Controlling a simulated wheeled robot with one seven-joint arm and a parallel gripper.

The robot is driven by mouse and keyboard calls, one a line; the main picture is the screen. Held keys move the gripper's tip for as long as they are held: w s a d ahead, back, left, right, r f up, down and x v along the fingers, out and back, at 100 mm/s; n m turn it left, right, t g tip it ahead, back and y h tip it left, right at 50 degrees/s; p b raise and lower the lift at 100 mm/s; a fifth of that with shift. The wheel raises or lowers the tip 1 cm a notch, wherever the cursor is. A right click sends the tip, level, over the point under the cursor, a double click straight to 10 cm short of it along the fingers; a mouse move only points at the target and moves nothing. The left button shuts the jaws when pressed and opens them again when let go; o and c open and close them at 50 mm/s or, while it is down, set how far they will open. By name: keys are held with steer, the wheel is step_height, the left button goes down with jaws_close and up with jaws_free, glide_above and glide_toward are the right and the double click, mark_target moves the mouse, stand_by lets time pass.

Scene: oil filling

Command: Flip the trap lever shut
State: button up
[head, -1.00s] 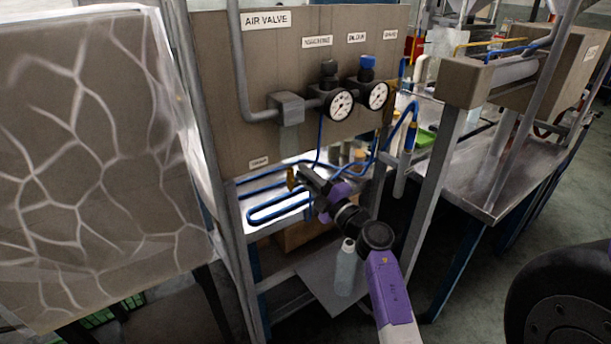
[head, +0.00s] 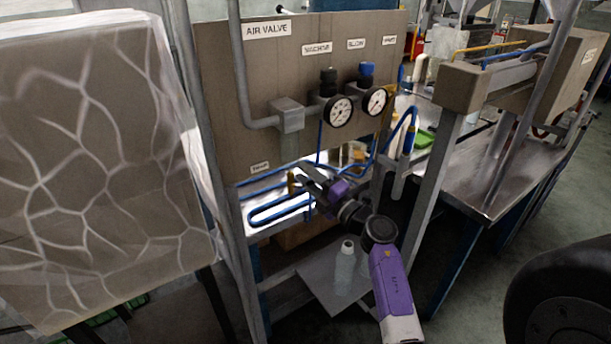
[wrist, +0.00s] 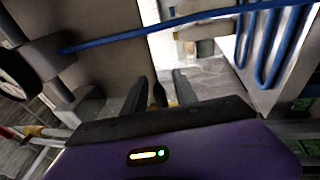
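The TRAP label (head: 260,168) is on the lower left of the brown panel. A small brass-yellow piece (head: 291,183), which looks like the trap lever, stands below and right of it, by the blue tubing. My gripper (head: 305,178) is just right of this piece, pointing at it. In the wrist view, my gripper's two black fingers (wrist: 159,90) are apart. A narrow dark piece with a yellow edge (wrist: 159,96) shows in the gap between them, apparently the lever. I cannot tell whether either finger touches it.
Two gauges (head: 340,110) with black and blue knobs are above my gripper. Blue tubing (head: 280,212) loops below and left of it. A grey frame post (head: 432,190) stands to the right. A clear bottle (head: 345,268) stands on the lower shelf (head: 312,280).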

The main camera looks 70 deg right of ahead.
steer(key=v, duration=0.7)
steer(key=shift+s+b, duration=0.35)
steer(key=shift+b, duration=0.1)
steer(key=shift+a+f, duration=0.1)
